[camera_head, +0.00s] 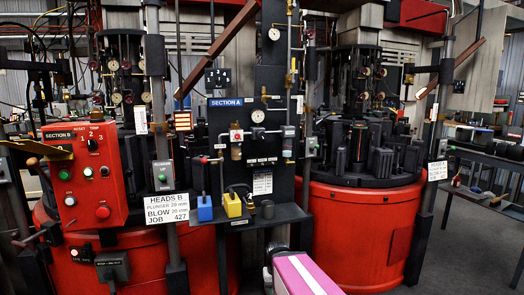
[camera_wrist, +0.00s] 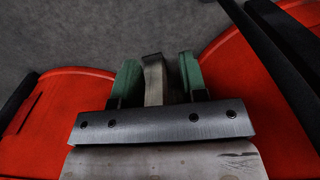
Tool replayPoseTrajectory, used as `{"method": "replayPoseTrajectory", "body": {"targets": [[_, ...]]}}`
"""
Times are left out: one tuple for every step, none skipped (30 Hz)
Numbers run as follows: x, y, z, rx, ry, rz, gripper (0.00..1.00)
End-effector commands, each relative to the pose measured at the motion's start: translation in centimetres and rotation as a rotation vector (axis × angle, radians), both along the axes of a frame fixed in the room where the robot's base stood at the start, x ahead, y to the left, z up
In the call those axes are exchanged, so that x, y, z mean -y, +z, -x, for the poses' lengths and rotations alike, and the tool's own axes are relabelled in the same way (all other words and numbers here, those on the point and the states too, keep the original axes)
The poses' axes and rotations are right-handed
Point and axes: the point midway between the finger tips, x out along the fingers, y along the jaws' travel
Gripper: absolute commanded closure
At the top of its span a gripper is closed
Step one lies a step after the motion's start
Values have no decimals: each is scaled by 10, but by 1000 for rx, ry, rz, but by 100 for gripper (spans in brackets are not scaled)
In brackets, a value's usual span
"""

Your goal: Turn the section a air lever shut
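The section A panel (camera_head: 226,102), a dark upright board with a blue name plate, stands in the middle of the head view. A pipe with gauges and valves runs over it. A small red-handled lever (camera_head: 205,160) sticks out at its left; I cannot tell for sure that this is the air lever. In the wrist view my gripper (camera_wrist: 158,75) shows two green fingers standing apart, with a grey metal piece between them that looks like part of the gripper. It appears open and holds nothing that I can see. It points at the floor, away from the panel.
A shelf below the panel carries a blue block (camera_head: 205,209) and a yellow block (camera_head: 232,206). A red section B control box (camera_head: 83,172) is at left. Red round machine bases (camera_head: 365,235) flank the panel. Grey floor (camera_head: 445,260) is open at right.

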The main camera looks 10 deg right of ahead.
Motion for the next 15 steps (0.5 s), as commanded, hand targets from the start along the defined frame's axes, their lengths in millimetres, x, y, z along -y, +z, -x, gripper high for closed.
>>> {"method": "replayPoseTrajectory", "body": {"targets": [[0, 0, 0, 0, 0, 0, 60], [0, 0, 0, 0, 0, 0, 60], [0, 0, 0, 0, 0, 0, 60], [0, 0, -1, 1, 0, -1, 60], [0, 1, -3, 3, 0, -4, 60], [1, 3, -7, 8, 0, -10, 60], [1, 5, -11, 14, 0, -17, 60], [1, 8, -16, 21, 0, -26, 60], [2, 14, -25, 34, 0, -41, 60], [3, 19, -34, 46, 1, -56, 60], [4, 25, -42, 59, 3, -71, 60], [6, 35, -56, 81, 5, -94, 60], [7, 42, -66, 97, 7, -113, 60], [8, 51, -76, 115, 10, -131, 60], [11, 62, -89, 138, 15, -156, 60]]}}
